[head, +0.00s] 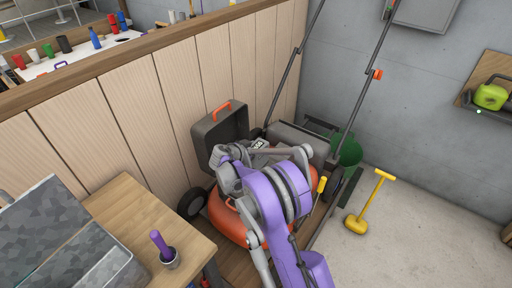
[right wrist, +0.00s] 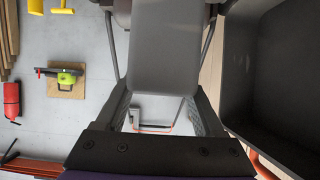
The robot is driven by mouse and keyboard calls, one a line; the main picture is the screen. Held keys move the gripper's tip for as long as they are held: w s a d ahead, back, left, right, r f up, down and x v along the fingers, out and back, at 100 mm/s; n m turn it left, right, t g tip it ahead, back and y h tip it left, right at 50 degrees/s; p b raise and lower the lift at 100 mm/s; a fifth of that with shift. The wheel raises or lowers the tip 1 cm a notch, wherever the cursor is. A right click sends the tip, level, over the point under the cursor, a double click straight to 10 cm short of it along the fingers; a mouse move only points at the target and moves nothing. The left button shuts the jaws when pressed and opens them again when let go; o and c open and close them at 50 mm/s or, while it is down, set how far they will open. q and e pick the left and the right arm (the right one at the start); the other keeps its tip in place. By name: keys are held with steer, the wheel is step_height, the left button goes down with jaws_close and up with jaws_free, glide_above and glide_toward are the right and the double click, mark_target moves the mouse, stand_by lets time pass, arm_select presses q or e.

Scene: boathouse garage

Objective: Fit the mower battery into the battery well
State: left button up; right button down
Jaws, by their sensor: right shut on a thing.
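The orange mower (head: 228,222) stands against the wooden partition, largely behind my purple right arm. Its dark grey lid (head: 222,130) with an orange handle stands open, and its dark hollow inside (right wrist: 268,75) fills the right side of the right wrist view. My right gripper (right wrist: 163,98) is shut on a plain grey block, which I take to be the mower battery (right wrist: 165,55). In the head view the gripper is over the mower beside the open lid, mostly hidden by my arm. The battery well is hidden, so I cannot tell how the battery sits relative to it. My left gripper is not in view.
The mower handle (head: 360,100) rises behind my arm. A wooden table (head: 130,210) with a grey box (head: 85,255) stands at the left.

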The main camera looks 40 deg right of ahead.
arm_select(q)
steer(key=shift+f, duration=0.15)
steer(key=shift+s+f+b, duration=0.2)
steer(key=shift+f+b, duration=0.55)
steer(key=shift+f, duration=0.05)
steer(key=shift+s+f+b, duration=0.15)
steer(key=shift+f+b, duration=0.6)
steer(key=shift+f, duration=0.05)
arm_select(e)
steer(key=shift+f, duration=2.2)
steer(key=shift+a, duration=0.1)
